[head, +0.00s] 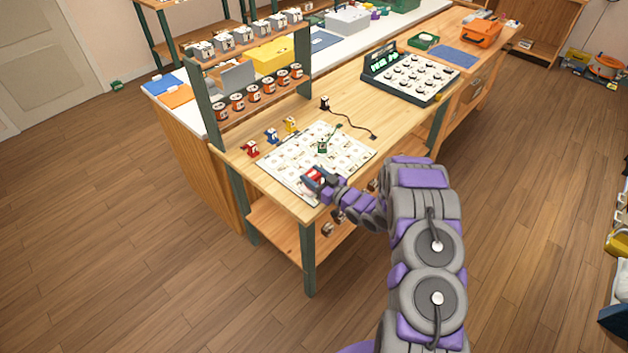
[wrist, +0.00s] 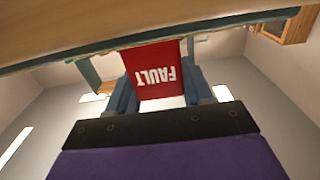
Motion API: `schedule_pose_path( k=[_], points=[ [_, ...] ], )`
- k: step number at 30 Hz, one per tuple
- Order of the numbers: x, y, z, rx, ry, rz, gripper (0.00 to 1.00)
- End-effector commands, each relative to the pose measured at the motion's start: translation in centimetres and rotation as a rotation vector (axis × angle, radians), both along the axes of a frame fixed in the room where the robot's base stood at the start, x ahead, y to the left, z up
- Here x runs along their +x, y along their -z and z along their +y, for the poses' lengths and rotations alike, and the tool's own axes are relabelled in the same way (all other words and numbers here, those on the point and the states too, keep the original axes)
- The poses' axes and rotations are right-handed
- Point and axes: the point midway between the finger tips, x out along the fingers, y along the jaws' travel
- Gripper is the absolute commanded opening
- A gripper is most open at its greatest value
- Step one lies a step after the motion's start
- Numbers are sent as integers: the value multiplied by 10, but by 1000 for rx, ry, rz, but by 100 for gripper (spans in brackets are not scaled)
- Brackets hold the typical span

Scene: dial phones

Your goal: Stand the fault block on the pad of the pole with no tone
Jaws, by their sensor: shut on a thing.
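The red fault block (wrist: 160,72) fills the space between the fingers of my gripper (wrist: 162,95) in the wrist view, and its white FAULT lettering shows upside down. In the head view my gripper (head: 318,180) is shut on the block (head: 314,175) at the near edge of a white sheet with a printed grid of pads (head: 350,150). I cannot tell whether the block touches the sheet. A small green object (head: 322,146) with a thin green lead stands on the sheet. The print on the pads is too small to read.
Small red (head: 251,148), blue (head: 272,136) and yellow (head: 291,125) pieces stand left of the sheet. A black piece (head: 325,103) with a dark cord stands behind it. A dial panel (head: 412,78) with a green-lit display is farther back. A shelf rack (head: 245,70) rises at the left.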

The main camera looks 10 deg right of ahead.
Motion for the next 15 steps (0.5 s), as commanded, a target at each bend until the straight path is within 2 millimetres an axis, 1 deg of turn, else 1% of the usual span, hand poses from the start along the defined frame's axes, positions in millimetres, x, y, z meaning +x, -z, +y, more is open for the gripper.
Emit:
schedule_pose_path(
  k=[1,2,8,9,15],
  points=[
    [0,10,3,0,-2,2,19],
    [-1,13,3,0,-2,2,19],
    [0,12,0,2,-2,1,19],
    [0,12,-1,2,-1,2,53],
    [0,12,-4,4,0,1,73]
  ],
)
